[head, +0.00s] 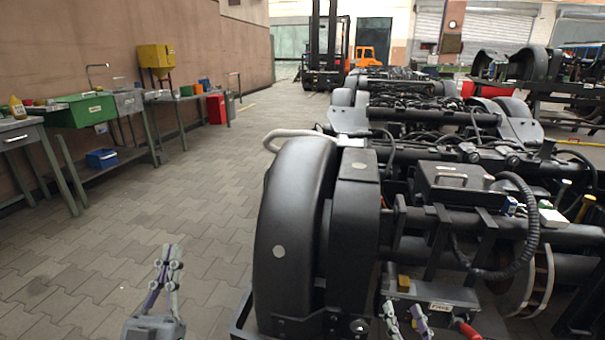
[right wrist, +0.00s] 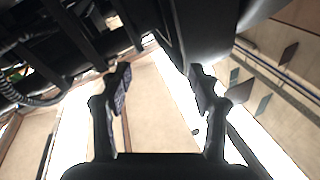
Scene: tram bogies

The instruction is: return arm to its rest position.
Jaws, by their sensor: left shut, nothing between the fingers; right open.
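My left gripper (head: 173,250) points upward over the paved floor, left of the bogie. Its fingers are together and nothing is between them. My right gripper (head: 402,308) is at the bottom of the head view, in front of the near bogie (head: 355,210). Its fingers are spread and empty. In the right wrist view the right gripper (right wrist: 160,80) also shows open, with dark bogie parts (right wrist: 215,25) beyond the fingertips. Most of both arms is outside the head view.
A grey box with a yellow part (head: 404,284) and a red-handled tool (head: 467,329) are near my right gripper. Workbenches with a green bin (head: 80,110) line the left wall. A forklift (head: 325,60) stands at the back. The paved floor (head: 200,190) left of the bogie is clear.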

